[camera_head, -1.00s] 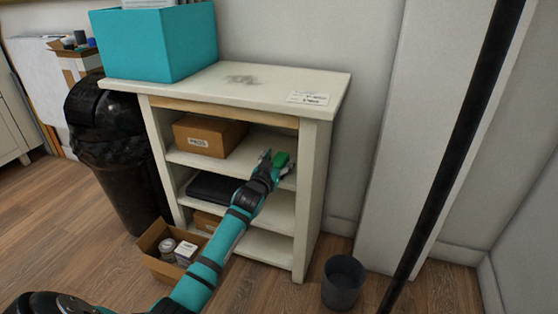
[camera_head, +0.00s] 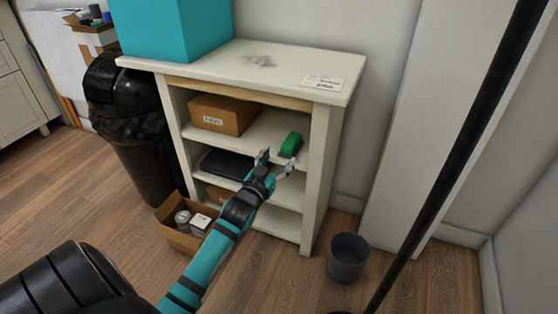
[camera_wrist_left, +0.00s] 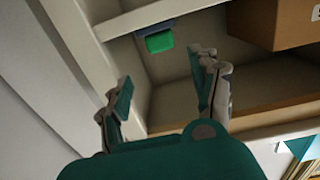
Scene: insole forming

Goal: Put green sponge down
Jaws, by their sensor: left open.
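The green sponge (camera_head: 291,144) rests on the upper shelf (camera_head: 262,137) of the white shelf unit, near its right side wall. It also shows in the left wrist view (camera_wrist_left: 159,42), beyond the fingertips. My left gripper (camera_head: 276,163) is open and empty, just in front of and below the sponge, apart from it. In the left wrist view its two fingers (camera_wrist_left: 163,72) are spread with nothing between them. My right gripper is not in view.
A cardboard box (camera_head: 222,115) stands on the same shelf to the left. A black item (camera_head: 228,163) lies on the shelf below. An open carton (camera_head: 183,238), a grey bin (camera_head: 347,257) and a black trash bin (camera_head: 130,125) stand on the floor. A teal box (camera_head: 172,30) sits on top.

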